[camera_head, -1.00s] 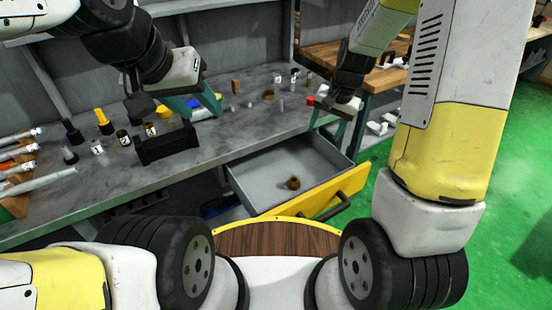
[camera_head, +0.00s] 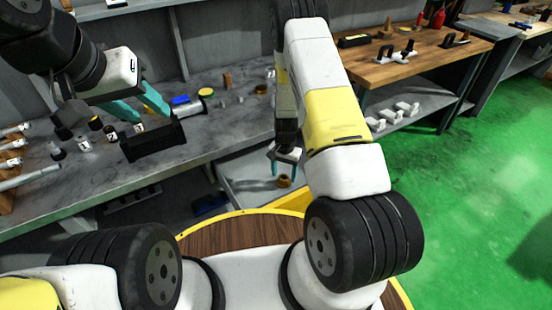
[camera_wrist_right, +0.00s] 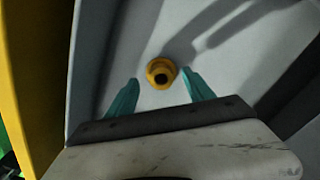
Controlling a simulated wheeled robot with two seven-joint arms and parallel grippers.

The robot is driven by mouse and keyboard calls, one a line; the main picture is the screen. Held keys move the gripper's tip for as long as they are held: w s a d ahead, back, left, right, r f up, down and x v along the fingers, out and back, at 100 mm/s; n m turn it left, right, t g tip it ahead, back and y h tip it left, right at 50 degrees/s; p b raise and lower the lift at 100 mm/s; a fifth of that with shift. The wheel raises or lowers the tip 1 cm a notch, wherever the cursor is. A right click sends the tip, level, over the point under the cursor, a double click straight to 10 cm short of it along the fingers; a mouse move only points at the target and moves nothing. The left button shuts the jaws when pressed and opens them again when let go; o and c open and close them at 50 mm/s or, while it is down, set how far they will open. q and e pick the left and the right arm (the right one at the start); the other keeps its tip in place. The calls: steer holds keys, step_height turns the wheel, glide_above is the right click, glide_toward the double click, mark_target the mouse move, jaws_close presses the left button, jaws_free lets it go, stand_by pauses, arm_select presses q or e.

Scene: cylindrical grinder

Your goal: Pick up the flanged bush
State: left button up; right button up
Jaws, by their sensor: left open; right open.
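The flanged bush (camera_wrist_right: 160,73) is a small brass-coloured ring with a wider flange and a dark bore. It sits on the grey floor of the open drawer (camera_head: 243,188). It also shows in the head view (camera_head: 284,182), just below my right gripper (camera_head: 286,164). In the right wrist view my right gripper (camera_wrist_right: 160,95) is open, its teal fingers on either side of and short of the bush, with nothing between them. My left gripper (camera_head: 142,108) is open and empty over the workbench, near a black holder.
The black holder (camera_head: 152,138) stands on the grey workbench (camera_head: 205,135) with several small parts around it. The drawer's yellow front (camera_wrist_right: 25,80) lies at the left in the wrist view. A wooden-topped bench (camera_head: 410,65) stands at the back right, with open green floor before it.

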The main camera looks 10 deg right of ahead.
mark_target(284, 178)
steer(key=f, duration=0.3)
steer(key=shift+w+d+f, duration=0.1)
steer(key=shift+w+f, duration=0.15)
jaws_close()
